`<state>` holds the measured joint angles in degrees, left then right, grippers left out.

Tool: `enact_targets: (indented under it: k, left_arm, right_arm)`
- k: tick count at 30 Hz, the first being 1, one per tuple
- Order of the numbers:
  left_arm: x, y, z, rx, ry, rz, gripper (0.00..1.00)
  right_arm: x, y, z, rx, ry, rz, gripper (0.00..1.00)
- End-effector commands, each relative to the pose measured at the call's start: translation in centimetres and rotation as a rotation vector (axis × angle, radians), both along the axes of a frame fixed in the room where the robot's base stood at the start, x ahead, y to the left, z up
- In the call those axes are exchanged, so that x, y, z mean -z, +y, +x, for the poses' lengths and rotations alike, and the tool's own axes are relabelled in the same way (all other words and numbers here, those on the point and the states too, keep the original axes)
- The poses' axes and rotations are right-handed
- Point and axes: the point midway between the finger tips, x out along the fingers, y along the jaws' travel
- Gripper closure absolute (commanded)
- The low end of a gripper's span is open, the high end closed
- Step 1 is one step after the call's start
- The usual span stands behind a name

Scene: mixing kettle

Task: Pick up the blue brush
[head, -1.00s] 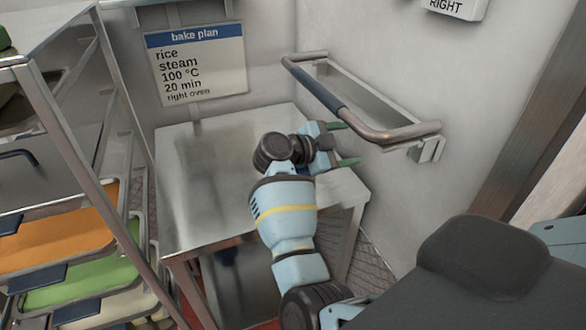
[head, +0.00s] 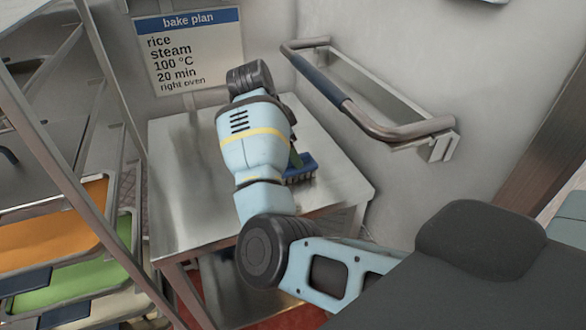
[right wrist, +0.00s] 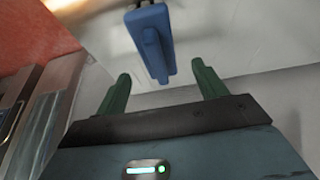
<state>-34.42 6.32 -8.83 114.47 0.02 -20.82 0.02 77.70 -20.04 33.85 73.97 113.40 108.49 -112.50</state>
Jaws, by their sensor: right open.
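The blue brush (head: 303,167) lies on the steel table in the head view, partly hidden behind my right arm. In the right wrist view the blue brush (right wrist: 155,42) is ahead of my right gripper (right wrist: 163,86), beyond the fingertips and roughly centred between them. The green fingers are open and nothing is between them. In the head view my right gripper is mostly hidden by its own arm; a green finger shows beside the brush. My left gripper is not in view.
The steel table (head: 185,170) stands in the corner, otherwise clear where visible. A wall rail (head: 372,112) runs to its right. A rack with orange and green trays (head: 50,235) stands at left. A bake plan sign (head: 188,50) hangs behind.

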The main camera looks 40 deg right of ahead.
Motion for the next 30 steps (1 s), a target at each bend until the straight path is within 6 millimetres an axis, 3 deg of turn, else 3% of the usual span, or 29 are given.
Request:
enact_targets:
  k: [7,17,24,30]
  left_arm:
    - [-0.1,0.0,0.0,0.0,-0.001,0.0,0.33]
    - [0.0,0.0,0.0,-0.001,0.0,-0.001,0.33]
    - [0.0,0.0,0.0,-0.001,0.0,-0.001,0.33]
    - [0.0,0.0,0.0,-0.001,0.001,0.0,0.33]
  right_arm:
    - [0.7,-0.3,-0.1,0.001,-0.001,-0.001,0.29]
    - [4.6,-1.7,-0.6,0.001,-0.001,-0.002,0.29]
    - [4.8,-1.8,-0.6,0.0,-0.004,-0.001,0.29]
    - [4.8,-1.8,-0.6,0.001,-0.003,-0.001,0.53]
